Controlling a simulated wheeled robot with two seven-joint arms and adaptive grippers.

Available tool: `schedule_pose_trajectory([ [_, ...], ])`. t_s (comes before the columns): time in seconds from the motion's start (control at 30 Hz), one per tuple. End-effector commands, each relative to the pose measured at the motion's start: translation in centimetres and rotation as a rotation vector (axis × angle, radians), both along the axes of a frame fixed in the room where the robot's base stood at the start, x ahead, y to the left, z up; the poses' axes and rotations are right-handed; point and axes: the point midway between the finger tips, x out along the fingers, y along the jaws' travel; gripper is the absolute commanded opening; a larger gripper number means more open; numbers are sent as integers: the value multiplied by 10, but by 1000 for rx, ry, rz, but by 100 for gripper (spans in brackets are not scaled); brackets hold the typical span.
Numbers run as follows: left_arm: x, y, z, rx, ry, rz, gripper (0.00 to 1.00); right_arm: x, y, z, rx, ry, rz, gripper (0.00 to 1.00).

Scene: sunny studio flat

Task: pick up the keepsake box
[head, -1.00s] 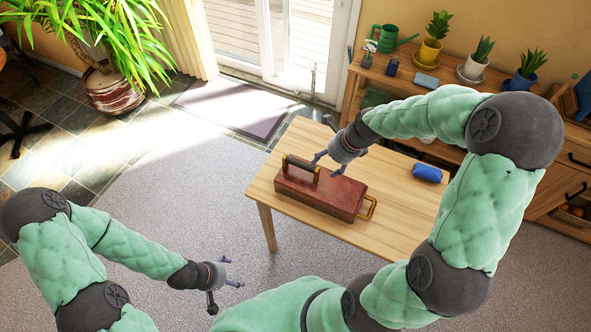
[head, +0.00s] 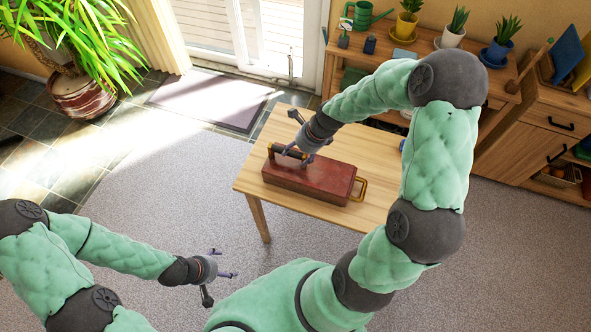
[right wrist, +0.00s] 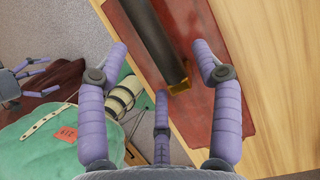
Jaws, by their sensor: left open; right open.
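The keepsake box (head: 315,180) is a long red-brown case on the wooden table, with a dark bar handle on top near its left end and a brass loop handle at its right end. My right gripper (head: 298,154) is open over the left end of the box, at the top handle. In the right wrist view, the dark handle (right wrist: 155,40) runs between the spread purple fingers (right wrist: 160,65), with no clear grip on it. The fingers partly hide the handle in the head view. My left gripper (head: 226,265) is open and empty, away from the table at lower left.
The table (head: 250,180) has bare wood around the box. My right arm hides much of its right side. A wooden sideboard (head: 415,55) behind bears a green watering can (head: 364,15) and potted plants. A large potted plant (head: 85,95) stands at far left. Carpet is clear at left.

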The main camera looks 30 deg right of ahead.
Motion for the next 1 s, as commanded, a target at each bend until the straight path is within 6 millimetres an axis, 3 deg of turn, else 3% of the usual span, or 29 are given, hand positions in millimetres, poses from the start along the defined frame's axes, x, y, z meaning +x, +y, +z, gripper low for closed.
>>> schedule_pose_trajectory([
  [0.17,0,0,-9,0,0,0,88,7,7,-25,0,0,0,66],
  [0.43,0,0,-8,0,0,0,88,8,8,-27,0,-1,0,66],
  [0.67,0,0,-9,0,0,0,88,8,8,-27,-1,-1,0,1],
  [1.0,0,0,-8,0,0,0,88,9,7,-26,-1,-3,-1,0],
])
